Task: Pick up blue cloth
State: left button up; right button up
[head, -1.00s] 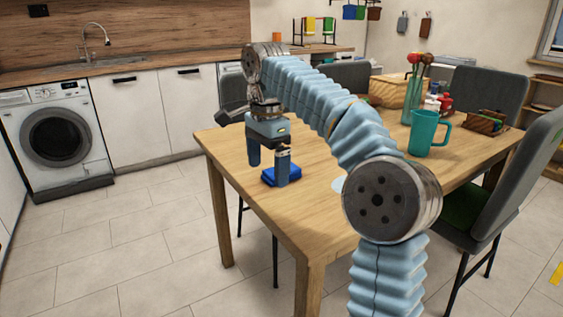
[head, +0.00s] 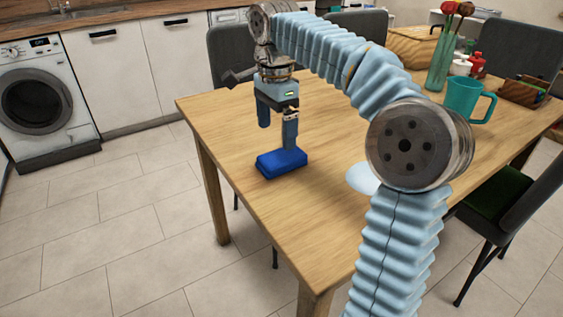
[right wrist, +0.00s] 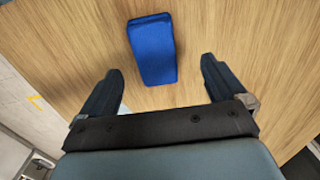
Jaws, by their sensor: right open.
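The blue cloth (head: 281,163) is a folded, thick rectangular pad lying on the wooden table near its left edge. In the right wrist view the cloth (right wrist: 152,48) lies ahead of the fingertips, roughly centred between them, with bare tabletop around it. My right gripper (head: 277,134) points down just behind the cloth, and one finger overlaps the cloth's far side in the head view. In the right wrist view my right gripper (right wrist: 160,75) is open with nothing between its fingers. My left gripper is not in view.
On the table (head: 222,130) stand a teal mug (head: 468,100), a teal vase (head: 440,62), red and white bottles (head: 476,66) and a wicker basket (head: 412,45), all to the right. A pale round plate (head: 362,178) is partly hidden behind my arm. Dark chairs (head: 515,195) surround the table.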

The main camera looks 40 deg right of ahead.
aim_at(278, 156)
jog(key=f, duration=0.4)
jog(key=s+f+b, duration=0.1)
jog(key=f, duration=0.2)
jog(key=shift+a, duration=0.15)
jog(key=shift+c, duration=0.3)
jog(key=c, duration=1.1)
jog(key=shift+w+r, duration=0.1)
jog(key=shift+r, duration=0.35)
notch_tip(278, 156, up, 3)
jog(key=shift+r, duration=0.1)
jog(key=s+d+r, duration=0.1)
jog(key=s+r, duration=0.2)
jog(key=s, duration=0.1)
jog(key=s+d+r, duration=0.1)
jog(key=s+r, duration=0.2)
jog(key=s, duration=0.2)
jog(key=s+d+r, duration=0.2)
jog(key=s+r, duration=0.1)
jog(key=s, duration=0.1)
jog(key=shift+s, duration=0.25)
